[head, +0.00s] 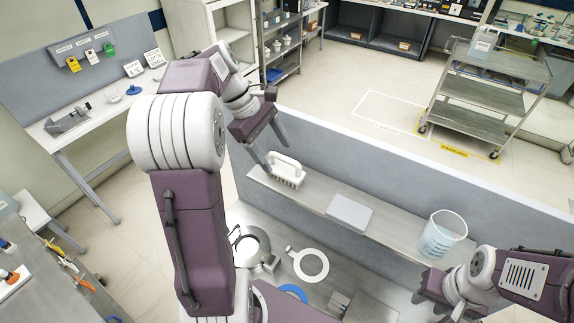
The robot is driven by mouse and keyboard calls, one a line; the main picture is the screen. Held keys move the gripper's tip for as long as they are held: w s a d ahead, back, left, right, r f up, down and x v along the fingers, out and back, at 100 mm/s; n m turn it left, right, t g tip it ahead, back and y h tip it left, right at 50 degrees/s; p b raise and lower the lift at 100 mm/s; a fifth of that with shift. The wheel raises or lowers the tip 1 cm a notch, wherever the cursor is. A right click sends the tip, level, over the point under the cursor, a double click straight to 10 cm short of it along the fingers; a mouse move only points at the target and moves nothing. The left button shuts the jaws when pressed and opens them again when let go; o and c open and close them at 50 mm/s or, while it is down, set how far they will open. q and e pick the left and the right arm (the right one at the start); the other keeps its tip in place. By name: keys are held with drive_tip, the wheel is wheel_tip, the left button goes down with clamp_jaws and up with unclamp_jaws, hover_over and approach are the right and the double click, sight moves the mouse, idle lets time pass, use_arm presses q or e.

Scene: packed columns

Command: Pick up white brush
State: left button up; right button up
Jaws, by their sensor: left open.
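The white brush (287,171) stands on the narrow grey shelf (390,241) near its left end, bristles down and looped handle up. My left gripper (276,157) is open, its two fingers pointing down just above and to the left of the brush handle. From this angle I cannot tell whether a finger touches the brush. My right gripper (425,291) is at the lower right, beyond the shelf's front edge and away from the brush. Its fingers are small and partly hidden, so I cannot see their opening.
A flat grey block (349,213) lies mid-shelf and a translucent bucket (441,234) stands at its right. A grey partition (400,189) rises behind the shelf. A white ring-shaped item (313,253) and a blue ring (293,292) lie on the lower surface in front.

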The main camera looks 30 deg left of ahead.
sight(289, 172)
use_arm(q)
drive_tip(key=shift+s+d+f, duration=0.35)
drive_tip(key=shift+s+f, duration=0.15)
drive_tip(key=shift+f, duration=0.1)
drive_tip(key=w+f, duration=0.1)
drive_tip(key=w+d+f+p, duration=0.1)
drive_tip(key=f, duration=0.1)
drive_tip(key=w+d+f+p, duration=0.1)
drive_tip(key=shift+f, duration=0.2)
drive_tip(key=shift+s+d+f, duration=0.15)
drive_tip(key=shift+d+f, duration=0.05)
drive_tip(key=shift+f, duration=0.1)
drive_tip(key=shift+s, duration=0.4)
drive_tip(key=shift+w+f, duration=0.1)
drive_tip(key=shift+w, duration=0.25)
clamp_jaws()
drive_tip(key=shift+s, duration=0.1)
use_arm(e)
wheel_tip(289, 172, up, 2)
drive_tip(key=shift+r, duration=0.1)
